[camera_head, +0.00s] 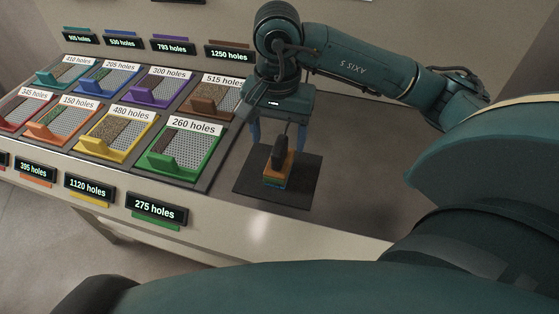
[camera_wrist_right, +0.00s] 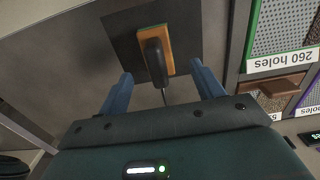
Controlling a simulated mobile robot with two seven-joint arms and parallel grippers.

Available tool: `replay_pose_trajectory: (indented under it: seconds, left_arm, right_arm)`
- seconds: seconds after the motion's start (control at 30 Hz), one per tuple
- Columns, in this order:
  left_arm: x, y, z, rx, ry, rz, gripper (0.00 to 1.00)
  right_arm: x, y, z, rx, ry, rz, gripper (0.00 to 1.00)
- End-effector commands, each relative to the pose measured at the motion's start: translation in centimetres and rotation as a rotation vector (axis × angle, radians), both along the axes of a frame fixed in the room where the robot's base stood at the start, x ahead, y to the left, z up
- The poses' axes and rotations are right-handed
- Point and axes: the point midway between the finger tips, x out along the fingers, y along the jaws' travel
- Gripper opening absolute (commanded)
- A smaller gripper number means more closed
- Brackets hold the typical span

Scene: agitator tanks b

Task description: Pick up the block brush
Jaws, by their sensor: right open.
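The block brush (camera_head: 277,168) has an orange-brown block with a dark handle on top and a bluish lower layer. It stands on a dark square mat (camera_head: 305,183) on the table. My right gripper (camera_head: 279,139) is above the brush, pointing down, with its two blue fingers apart. In the right wrist view the brush (camera_wrist_right: 168,52) lies beyond and between the open fingers of the gripper (camera_wrist_right: 161,84), with nothing held. The brush's bristles are hard to make out. My left gripper is not in view.
Coloured perforated trays with hole-count labels stand left of the mat; the nearest is the green tray (camera_head: 208,158) labelled 260 holes. Small dark displays such as the 275 holes display (camera_head: 157,209) line the table's front edge. The table right of the mat (camera_head: 350,170) is clear.

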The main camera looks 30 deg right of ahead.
Motion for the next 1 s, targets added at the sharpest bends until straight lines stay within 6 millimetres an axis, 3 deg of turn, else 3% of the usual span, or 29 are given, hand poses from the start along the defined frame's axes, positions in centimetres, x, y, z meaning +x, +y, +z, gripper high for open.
replay_pose_trajectory:
  seconds: [0.23,0.53,0.8,1.0]
  left_arm:
    - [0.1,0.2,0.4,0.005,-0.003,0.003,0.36]
    - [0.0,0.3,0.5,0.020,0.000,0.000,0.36]
    - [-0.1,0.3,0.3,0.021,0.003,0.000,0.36]
    - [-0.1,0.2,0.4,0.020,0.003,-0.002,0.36]
  right_arm:
    - [-0.2,0.0,-1.9,0.001,0.003,-0.001,0.66]
    - [-0.5,0.0,-6.0,0.002,0.003,0.000,0.66]
    - [-0.4,0.0,-6.3,0.001,0.000,0.000,0.66]
    - [-0.4,0.0,-6.3,0.002,-0.001,0.000,0.51]
